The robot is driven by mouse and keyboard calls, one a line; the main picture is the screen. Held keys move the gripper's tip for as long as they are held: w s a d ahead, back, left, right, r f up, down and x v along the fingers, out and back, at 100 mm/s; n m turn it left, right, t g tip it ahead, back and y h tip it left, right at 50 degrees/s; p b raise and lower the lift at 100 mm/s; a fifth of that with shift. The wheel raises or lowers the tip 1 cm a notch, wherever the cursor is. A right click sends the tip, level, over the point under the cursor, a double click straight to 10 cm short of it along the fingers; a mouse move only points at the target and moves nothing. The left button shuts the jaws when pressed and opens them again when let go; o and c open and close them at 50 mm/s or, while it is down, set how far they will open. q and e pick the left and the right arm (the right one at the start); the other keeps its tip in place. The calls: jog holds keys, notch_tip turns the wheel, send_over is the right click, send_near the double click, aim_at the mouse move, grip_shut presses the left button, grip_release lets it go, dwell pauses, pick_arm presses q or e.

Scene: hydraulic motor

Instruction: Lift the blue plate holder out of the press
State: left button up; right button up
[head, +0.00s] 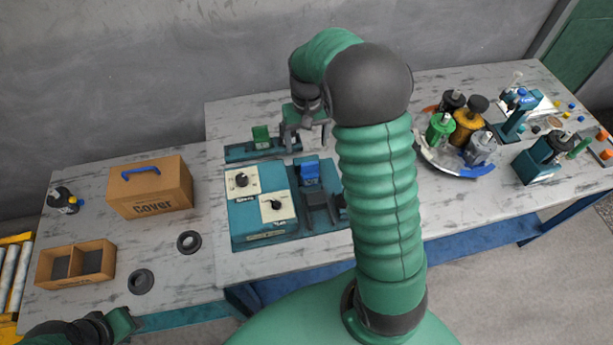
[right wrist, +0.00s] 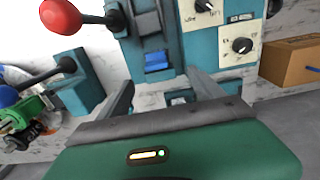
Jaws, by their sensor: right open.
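The blue plate holder (head: 309,172) appears as a small blue block in the teal press, just right of the dial panel. It also shows in the right wrist view (right wrist: 157,62), set in the teal body. My right gripper (head: 305,135) is open behind the press, its jaws pointing down. In the right wrist view, its two fingers (right wrist: 163,95) are spread apart, with part of a teal fixture between them; the blue piece lies beyond the fingertips, apart from them. My left gripper (head: 118,325) is only partly in view at the lower left. My right arm hides the press's right side.
A dial panel (head: 258,190) adjoins the press. A teal rail with a green block (head: 261,137) lies behind it. Red (right wrist: 60,18) and blue (right wrist: 8,96) lever knobs stand beside the press. A Cover box (head: 150,195) stands left; a loaded round tray (head: 455,172) stands right.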

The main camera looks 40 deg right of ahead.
aim_at(310, 172)
jog(key=f, duration=0.3)
jog(key=d+f, duration=0.1)
jog(key=f, duration=0.7)
jog(key=shift+s+d+f, duration=0.1)
jog(key=shift+d+f, duration=0.1)
jog(key=shift+d, duration=0.15)
jog(key=shift+a+f, duration=0.2)
jog(key=shift+f, duration=0.15)
jog(key=f, duration=0.2)
jog(key=f+p, duration=0.1)
jog(key=shift+a+f, duration=0.2)
jog(key=shift+f, duration=0.45)
jog(key=shift+d+f, duration=0.1)
jog(key=shift+d, duration=0.3)
jog(key=shift+c, duration=0.2)
jog(key=shift+d, duration=0.1)
jog(key=shift+c, duration=2.4)
jog(key=shift+a, duration=0.3)
jog(key=c, duration=1.1)
pick_arm(q)
jog(key=shift+d+r, duration=0.65)
jog(key=shift+r, duration=0.05)
pick_arm(e)
jog(key=shift+d+r, duration=0.1)
jog(key=shift+r, duration=0.1)
